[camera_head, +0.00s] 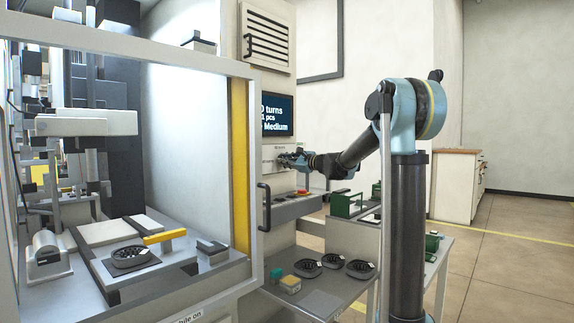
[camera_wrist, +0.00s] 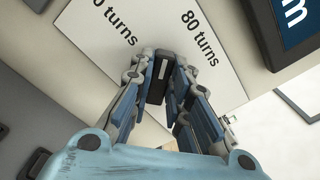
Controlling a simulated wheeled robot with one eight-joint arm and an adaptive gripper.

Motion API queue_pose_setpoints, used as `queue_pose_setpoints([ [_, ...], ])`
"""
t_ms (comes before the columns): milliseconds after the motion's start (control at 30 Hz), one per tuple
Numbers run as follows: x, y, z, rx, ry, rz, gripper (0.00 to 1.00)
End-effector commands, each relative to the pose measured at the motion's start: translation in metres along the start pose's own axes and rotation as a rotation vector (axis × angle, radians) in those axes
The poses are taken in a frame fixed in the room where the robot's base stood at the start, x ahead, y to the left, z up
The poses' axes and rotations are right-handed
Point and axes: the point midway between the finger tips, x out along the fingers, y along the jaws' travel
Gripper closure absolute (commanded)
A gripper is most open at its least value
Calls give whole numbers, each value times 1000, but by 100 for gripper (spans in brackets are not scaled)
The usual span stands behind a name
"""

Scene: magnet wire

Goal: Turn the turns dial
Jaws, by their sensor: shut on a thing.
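The turns dial (camera_wrist: 160,78) is a dark block with a white mark, in the middle of a white plate (camera_wrist: 100,22) in the wrist view. The plate carries printed turn labels; "80 turns" reads clearly and another label is cut off at the top. My gripper (camera_wrist: 160,84) has its fingers on both sides of the dial and is shut on it. In the head view my gripper (camera_head: 284,158) reaches the front of the machine's panel, below the screen (camera_head: 276,114). The dial is too small to make out there.
The screen shows partly cut-off text with "turns", "pcs" and "Medium". Below my gripper, a ledge (camera_head: 296,204) with a red button (camera_head: 303,191) juts out. A lower table (camera_head: 322,302) holds several black round parts. The machine's framed enclosure (camera_head: 240,150) stands to the left.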

Motion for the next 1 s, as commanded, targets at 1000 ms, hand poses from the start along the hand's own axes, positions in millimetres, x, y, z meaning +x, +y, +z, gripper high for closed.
queue_pose_setpoints([
  [1000, 1, 7, 0, -830, -6, 3, 100],
])
